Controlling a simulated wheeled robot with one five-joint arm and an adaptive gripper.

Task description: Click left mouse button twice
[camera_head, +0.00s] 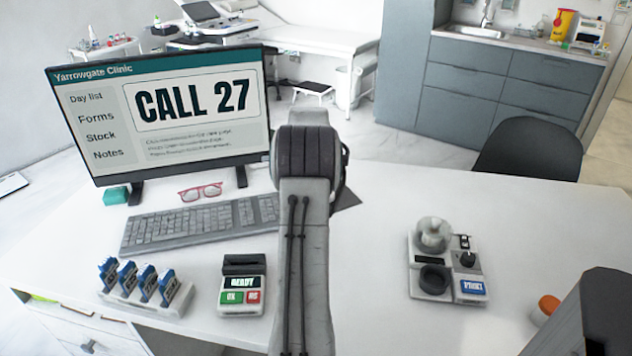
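No mouse shows in the camera_head view. A dark flat corner (346,196), perhaps of a mouse mat, shows on the desk just right of my arm, and my arm covers the area beside it. The monitor (165,112) stands at the back left of the desk and reads "CALL 27" in a box, with a side list of Day list, Forms, Stock and Notes. The grey keyboard (200,222) lies in front of it. My arm reaches forward up the middle of the picture, and its fingers are hidden, so I see no contact with anything.
A card terminal (242,285) with green and red keys and a rack of blue stamps (147,287) stand at the front left. Red glasses (200,191) lie below the monitor. A device with a blue "PRINT" key (472,287) stands right. Desk between arm and device is clear.

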